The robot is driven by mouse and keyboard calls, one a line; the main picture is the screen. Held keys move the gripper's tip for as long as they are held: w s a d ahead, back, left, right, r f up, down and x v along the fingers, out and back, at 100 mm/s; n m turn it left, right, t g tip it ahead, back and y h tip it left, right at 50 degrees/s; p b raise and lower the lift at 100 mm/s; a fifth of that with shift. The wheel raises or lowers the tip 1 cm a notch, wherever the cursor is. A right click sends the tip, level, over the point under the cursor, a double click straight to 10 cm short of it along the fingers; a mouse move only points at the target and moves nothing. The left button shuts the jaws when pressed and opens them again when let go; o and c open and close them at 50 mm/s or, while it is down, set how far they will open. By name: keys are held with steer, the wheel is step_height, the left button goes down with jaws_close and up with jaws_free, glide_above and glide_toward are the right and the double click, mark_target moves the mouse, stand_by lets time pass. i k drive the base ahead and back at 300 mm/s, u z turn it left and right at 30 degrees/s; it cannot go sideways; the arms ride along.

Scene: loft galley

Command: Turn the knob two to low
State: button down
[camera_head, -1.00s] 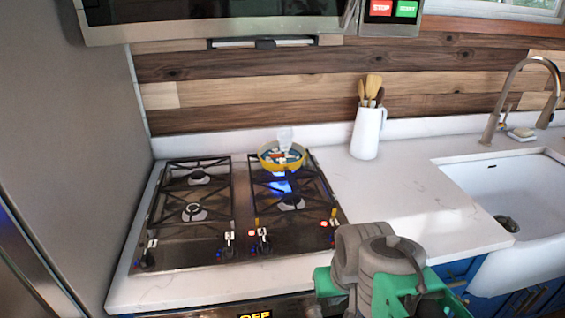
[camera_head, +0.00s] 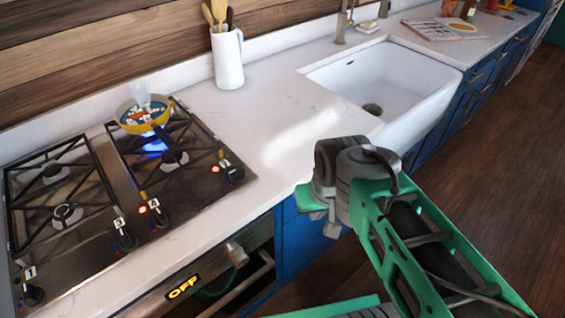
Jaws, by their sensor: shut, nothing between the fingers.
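The stove has a row of black knobs along its front edge. The leftmost knob (camera_head: 34,294) is near the picture's left edge. The third knob (camera_head: 160,216) and the rightmost knob (camera_head: 234,174) each have a red light beside them. My green and grey arm shows right of the stove, over the counter's front edge. My gripper's fingers are not in view.
A yellow pan (camera_head: 144,118) with food stands over a blue flame on the back right burner. A white utensil jug (camera_head: 227,60) and a white sink (camera_head: 385,85) are to the right. Below the stove is an oven handle and an OFF display (camera_head: 183,287).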

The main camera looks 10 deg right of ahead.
mark_target(238, 175)
steer(key=z, duration=0.3)
steer(key=k, duration=0.3)
steer(key=u, duration=0.8)
steer(key=k, duration=1.3)
steer(key=u, duration=0.7)
steer(key=i, duration=0.55)
steer(key=u, duration=0.4)
steer(key=i, duration=1)
steer(key=z, duration=0.65)
